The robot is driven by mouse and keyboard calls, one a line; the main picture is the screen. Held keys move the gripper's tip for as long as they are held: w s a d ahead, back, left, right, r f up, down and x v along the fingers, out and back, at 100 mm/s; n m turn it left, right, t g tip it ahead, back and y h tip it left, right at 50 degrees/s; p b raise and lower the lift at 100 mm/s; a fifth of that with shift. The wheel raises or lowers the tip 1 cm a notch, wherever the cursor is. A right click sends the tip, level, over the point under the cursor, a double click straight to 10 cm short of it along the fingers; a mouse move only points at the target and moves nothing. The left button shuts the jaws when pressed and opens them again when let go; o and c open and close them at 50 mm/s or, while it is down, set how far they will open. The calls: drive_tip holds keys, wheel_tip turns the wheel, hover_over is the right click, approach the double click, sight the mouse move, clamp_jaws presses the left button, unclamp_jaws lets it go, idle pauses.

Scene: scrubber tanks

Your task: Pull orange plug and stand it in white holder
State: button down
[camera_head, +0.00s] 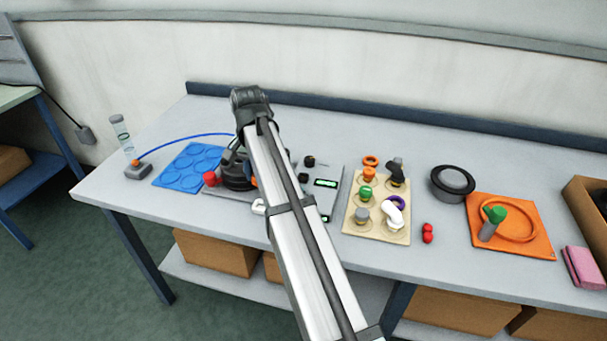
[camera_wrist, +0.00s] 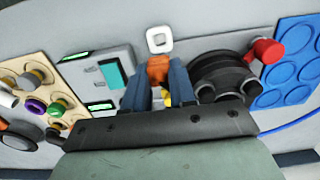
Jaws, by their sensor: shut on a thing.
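The orange plug (camera_wrist: 158,70) is between the two blue-grey fingers of my gripper (camera_wrist: 159,76) in the wrist view, and the fingers are shut on it. A small yellow part shows between the fingers below it. The white holder (camera_wrist: 159,40), a square ring with a dark opening, lies just beyond the fingertips. In the head view the white holder (camera_head: 259,207) sits at the front edge of the grey unit, left of my arm. A sliver of orange (camera_head: 254,181) shows beside my arm; my fingers are mostly hidden there. I cannot tell whether the plug is still seated.
A black round part with a red knob (camera_head: 210,179) stands left of my arm, near a blue mat (camera_head: 190,166). A beige board (camera_head: 351,222) with several coloured knobs is to the right. An orange mat (camera_head: 530,247) and black ring (camera_head: 440,184) lie further right.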

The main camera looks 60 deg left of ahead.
drive_tip(key=shift+f, duration=0.1)
drive_tip(key=shift+f, duration=3.3)
drive_tip(key=shift+f, duration=0.15)
drive_tip(key=shift+f, duration=0.85)
drive_tip(key=c, duration=0.8)
unclamp_jaws()
drive_tip(key=shift+c, duration=0.2)
drive_tip(key=shift+o, duration=0.3)
drive_tip(key=o, duration=0.4)
